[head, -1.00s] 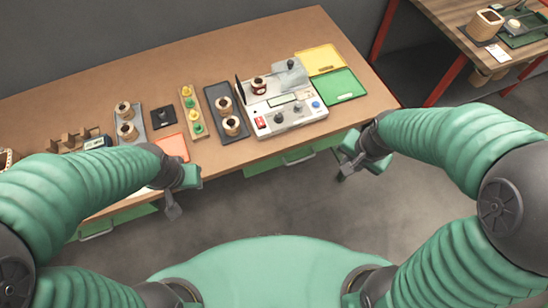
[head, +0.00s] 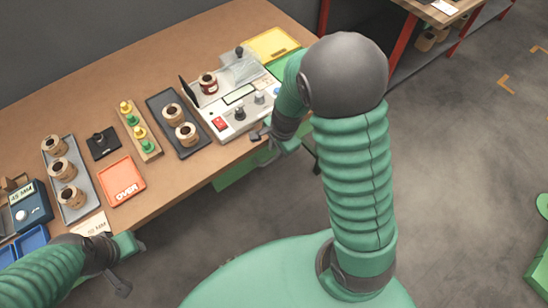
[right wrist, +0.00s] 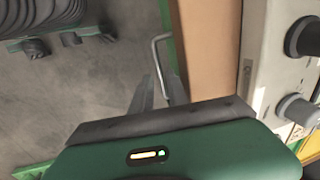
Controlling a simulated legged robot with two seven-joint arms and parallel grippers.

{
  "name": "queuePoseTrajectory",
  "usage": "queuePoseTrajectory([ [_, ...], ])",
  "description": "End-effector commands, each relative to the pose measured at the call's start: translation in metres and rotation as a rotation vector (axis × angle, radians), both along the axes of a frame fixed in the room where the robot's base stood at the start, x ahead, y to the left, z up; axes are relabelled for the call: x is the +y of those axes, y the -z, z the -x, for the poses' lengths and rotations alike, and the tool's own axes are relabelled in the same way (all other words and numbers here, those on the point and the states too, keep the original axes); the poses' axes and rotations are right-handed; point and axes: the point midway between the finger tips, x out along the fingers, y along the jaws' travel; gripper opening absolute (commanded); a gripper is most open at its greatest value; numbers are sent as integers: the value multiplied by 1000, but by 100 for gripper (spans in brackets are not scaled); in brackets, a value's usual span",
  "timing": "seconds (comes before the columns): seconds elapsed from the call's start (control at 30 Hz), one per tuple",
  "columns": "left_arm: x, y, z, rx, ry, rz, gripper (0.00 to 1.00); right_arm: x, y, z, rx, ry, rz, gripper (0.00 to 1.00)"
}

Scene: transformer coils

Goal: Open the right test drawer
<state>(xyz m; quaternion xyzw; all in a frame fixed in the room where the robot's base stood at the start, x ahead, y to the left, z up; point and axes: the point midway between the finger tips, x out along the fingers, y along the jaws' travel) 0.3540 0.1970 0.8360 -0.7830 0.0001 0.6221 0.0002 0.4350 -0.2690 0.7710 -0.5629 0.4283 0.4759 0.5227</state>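The right test drawer (head: 238,172) is a green front under the table edge, below the grey test unit (head: 240,108), partly covered by my right arm. In the right wrist view its pale bar handle (right wrist: 156,58) stands out beside the wooden table edge. My right gripper (head: 262,136) is at the table's front edge by the drawer. In the wrist view its fingers (right wrist: 160,92) look apart, with the handle's lower end close to or between them; contact is unclear. My left gripper (head: 122,276) is low at the left, apart from the drawer; its finger gap is unclear.
Coils stand on a dark tray (head: 158,110) and a grey tray (head: 80,205). An orange OVER tray (head: 122,182), a yellow tray (head: 272,43) and a green tray lie on the table (head: 130,75). Open floor (head: 470,190) lies to the right.

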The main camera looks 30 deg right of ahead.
Motion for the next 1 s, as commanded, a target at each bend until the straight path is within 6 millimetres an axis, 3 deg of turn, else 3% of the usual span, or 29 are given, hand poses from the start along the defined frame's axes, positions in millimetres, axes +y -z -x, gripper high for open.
queuePoseTrajectory([
  [0.03,0,9,0,0,0,0,36,-1,17,-1,3,2,-1,20],
  [0.1,0,13,0,0,0,0,36,-1,29,-3,2,2,0,20],
  [0.27,0,17,0,0,0,0,36,0,44,-7,0,0,0,20],
  [0.57,0,17,0,0,0,0,36,0,45,-8,0,-1,0,18],
  [0.7,0,17,0,0,0,0,36,0,45,-8,0,-1,0,0],
  [1.0,0,17,0,0,0,0,36,1,45,-8,0,-1,-1,0],
])
